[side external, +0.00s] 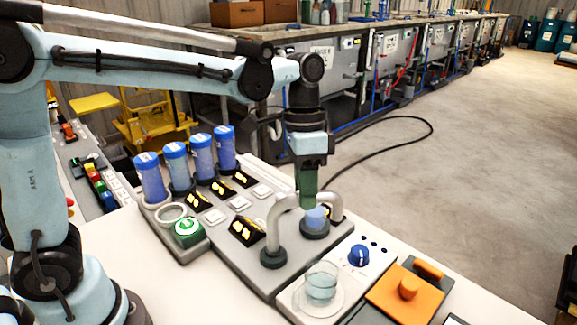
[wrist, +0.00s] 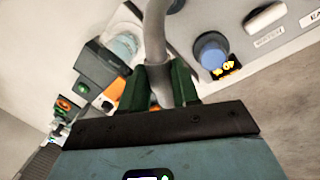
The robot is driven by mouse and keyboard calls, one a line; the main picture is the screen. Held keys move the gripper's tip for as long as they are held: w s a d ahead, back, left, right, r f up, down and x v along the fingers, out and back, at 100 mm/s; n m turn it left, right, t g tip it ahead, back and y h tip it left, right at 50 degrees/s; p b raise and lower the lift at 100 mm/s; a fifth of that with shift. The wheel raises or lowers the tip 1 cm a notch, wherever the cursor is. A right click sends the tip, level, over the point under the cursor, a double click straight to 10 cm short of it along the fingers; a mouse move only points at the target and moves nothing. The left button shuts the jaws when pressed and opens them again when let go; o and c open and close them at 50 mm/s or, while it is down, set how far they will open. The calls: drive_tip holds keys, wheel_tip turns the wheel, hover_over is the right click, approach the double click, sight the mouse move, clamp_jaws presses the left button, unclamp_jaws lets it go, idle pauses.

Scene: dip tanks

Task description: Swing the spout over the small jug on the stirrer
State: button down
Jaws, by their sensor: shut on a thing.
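The spout (side external: 277,222) is a grey bent tube that rises from a dark round base on the grey console and arches over to the right. My gripper (side external: 307,203) is shut on the spout near the top of its arch, with green fingers on either side. In the wrist view the spout (wrist: 155,38) runs up between my fingers (wrist: 161,76). The small jug (side external: 321,284) is clear with pale blue liquid and stands on the white stirrer (side external: 346,301), in front of the spout. The jug (wrist: 123,46) is left of the spout in the wrist view, apart from it.
A blue knob (side external: 359,255) and an orange block (side external: 405,292) lie right of the jug. Several blue tubes (side external: 202,157) stand at the back left. The floor to the right is mostly clear.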

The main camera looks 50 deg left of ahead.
drive_tip(key=m, duration=0.1)
drive_tip(key=s+d+m, duration=0.1)
drive_tip(key=shift+d+m, duration=0.15)
drive_tip(key=shift+m, duration=0.25)
drive_tip(key=shift+s+d+m+g+y, duration=0.25)
drive_tip(key=shift+s+m, duration=0.4)
drive_tip(key=shift+m, duration=0.7)
drive_tip(key=shift+s+d+m+g+y, duration=0.1)
drive_tip(key=shift+s+d+m+y, duration=0.4)
drive_tip(key=shift+m, duration=0.9)
drive_tip(key=shift+s+d+m+g+y, duration=0.15)
drive_tip(key=shift+s+m, duration=0.6)
drive_tip(key=shift+m, duration=0.6)
drive_tip(key=shift+a, duration=0.1)
drive_tip(key=c, duration=0.8)
unclamp_jaws()
drive_tip(key=shift+r, duration=0.1)
drive_tip(key=r, duration=0.4)
drive_tip(key=w+r, duration=0.1)
drive_tip(key=r, duration=0.2)
drive_tip(key=w+r, duration=0.1)
drive_tip(key=r, duration=0.3)
drive_tip(key=shift+w+r, duration=0.15)
drive_tip(key=shift+r, duration=0.2)
